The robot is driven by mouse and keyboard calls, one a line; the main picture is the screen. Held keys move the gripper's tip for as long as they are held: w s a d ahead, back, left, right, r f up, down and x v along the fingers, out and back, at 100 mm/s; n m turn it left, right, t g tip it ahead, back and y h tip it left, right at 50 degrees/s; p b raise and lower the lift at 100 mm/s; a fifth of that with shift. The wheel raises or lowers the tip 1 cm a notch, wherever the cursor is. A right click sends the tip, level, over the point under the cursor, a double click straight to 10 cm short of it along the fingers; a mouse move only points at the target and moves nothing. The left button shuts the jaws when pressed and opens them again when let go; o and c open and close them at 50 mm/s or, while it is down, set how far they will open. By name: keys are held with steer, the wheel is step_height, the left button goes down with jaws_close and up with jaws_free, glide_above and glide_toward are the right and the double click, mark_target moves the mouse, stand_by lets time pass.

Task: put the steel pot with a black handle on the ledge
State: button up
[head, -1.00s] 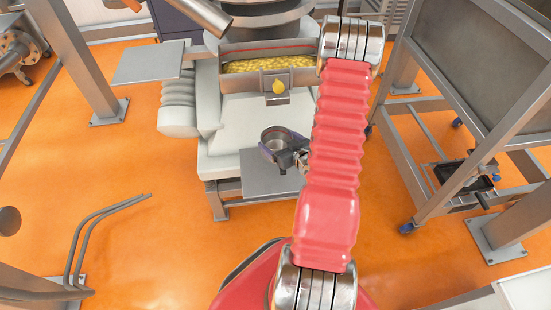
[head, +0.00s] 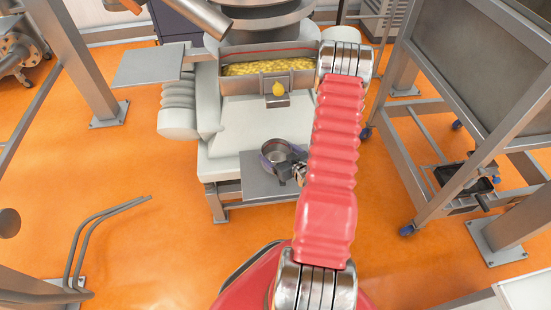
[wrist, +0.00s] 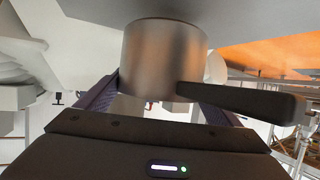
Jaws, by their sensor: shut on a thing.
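The steel pot (head: 275,151) is between the fingers of my gripper (head: 277,156), which is shut on it. In the head view, the pot appears over the back part of the grey metal ledge (head: 256,182) at the front of the pale machine. In the wrist view, the pot (wrist: 163,58) fills the upper middle and its black handle (wrist: 245,100) sticks out to the right. Dark purple fingers (wrist: 158,98) flank the pot. A grey surface borders the pot at the top of that view; I cannot tell whether they touch.
A trough of yellow material (head: 268,68) lies behind the ledge, with a small yellow-tipped spout (head: 278,88) below it. A grey side plate (head: 147,65) is at the left. A wheeled metal frame (head: 440,165) stands at the right. Orange floor is open in front.

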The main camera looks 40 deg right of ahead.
steer(key=shift+f, duration=1.1)
steer(key=o, duration=1.1)
steer(key=shift+f, duration=0.1)
steer(key=v, duration=1.2)
steer(key=shift+s, duration=0.1)
